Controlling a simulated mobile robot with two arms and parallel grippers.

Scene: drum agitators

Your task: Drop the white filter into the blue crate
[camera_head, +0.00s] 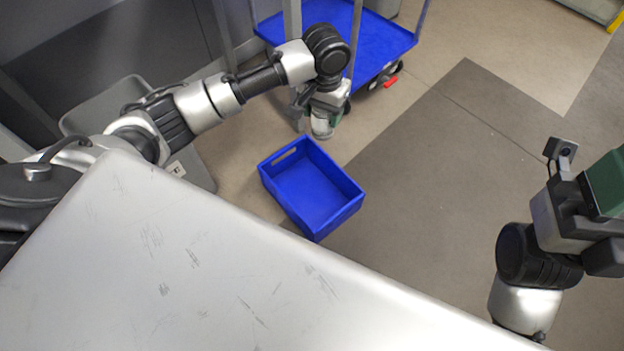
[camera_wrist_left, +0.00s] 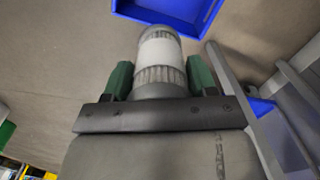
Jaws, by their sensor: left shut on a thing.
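The white filter (camera_wrist_left: 160,58) is a short cylinder with a white band and grey ribbed ends. My left gripper (camera_wrist_left: 159,78) is shut on it, with a green finger on each side. In the head view the filter (camera_head: 322,124) hangs from my left gripper (camera_head: 325,108), close to the far end of the blue crate. The blue crate (camera_head: 333,218) stands on the floor and looks empty. Part of the crate (camera_wrist_left: 170,20) also shows at the top of the left wrist view. My right gripper is at the right edge of the head view, and its fingertips are out of frame.
A blue cart (camera_head: 381,45) with grey posts stands behind the left gripper. A large pale scratched surface (camera_head: 170,270) fills the lower left and borders the crate's near side. A grey bin (camera_head: 100,110) is at the left. The floor right of the crate is clear.

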